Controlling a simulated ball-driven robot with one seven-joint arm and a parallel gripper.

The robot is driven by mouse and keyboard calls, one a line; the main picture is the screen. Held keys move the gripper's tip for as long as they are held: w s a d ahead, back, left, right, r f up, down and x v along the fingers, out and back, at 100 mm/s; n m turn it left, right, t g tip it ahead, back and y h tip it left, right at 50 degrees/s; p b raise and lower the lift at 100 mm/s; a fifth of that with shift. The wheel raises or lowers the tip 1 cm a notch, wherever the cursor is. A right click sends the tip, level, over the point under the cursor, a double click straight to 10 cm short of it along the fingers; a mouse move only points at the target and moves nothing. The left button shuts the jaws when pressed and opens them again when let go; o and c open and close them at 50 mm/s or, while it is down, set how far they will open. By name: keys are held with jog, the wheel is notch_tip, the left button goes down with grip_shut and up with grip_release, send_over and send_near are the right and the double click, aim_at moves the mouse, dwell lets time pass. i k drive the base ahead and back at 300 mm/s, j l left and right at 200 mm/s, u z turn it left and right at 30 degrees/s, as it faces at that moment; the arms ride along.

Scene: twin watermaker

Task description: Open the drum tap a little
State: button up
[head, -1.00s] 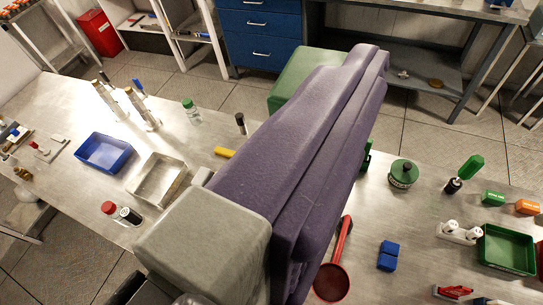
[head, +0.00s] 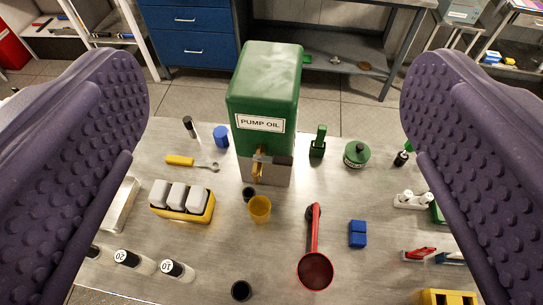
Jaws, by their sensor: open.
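The green drum (head: 265,85), labelled PUMP OIL, stands on a grey block (head: 275,172) towards the back of the metal bench. Its brass-coloured tap (head: 259,165) is low on the front face; the lever's exact setting is too small to tell. A yellow cup (head: 260,208) stands in front of and below the tap. My gripper (head: 272,120) is open and empty. Its two purple, studded fingers fill the left and right sides of the head view, wide apart, with the drum and tap seen between them. Neither finger appears to touch anything.
A red ladle (head: 315,262), a blue block (head: 357,234) and a black cup (head: 241,291) lie in front. A yellow tray with white pieces (head: 186,215) and a yellow-handled wrench (head: 182,161) are left. A green pot (head: 356,154) is right.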

aim_at(283, 161)
jog(key=i+l+u, duration=0.1)
jog(key=l+u, duration=0.35)
jog(key=i+l+u, duration=0.1)
jog(key=l+u, duration=0.15)
jog(key=u, duration=0.15)
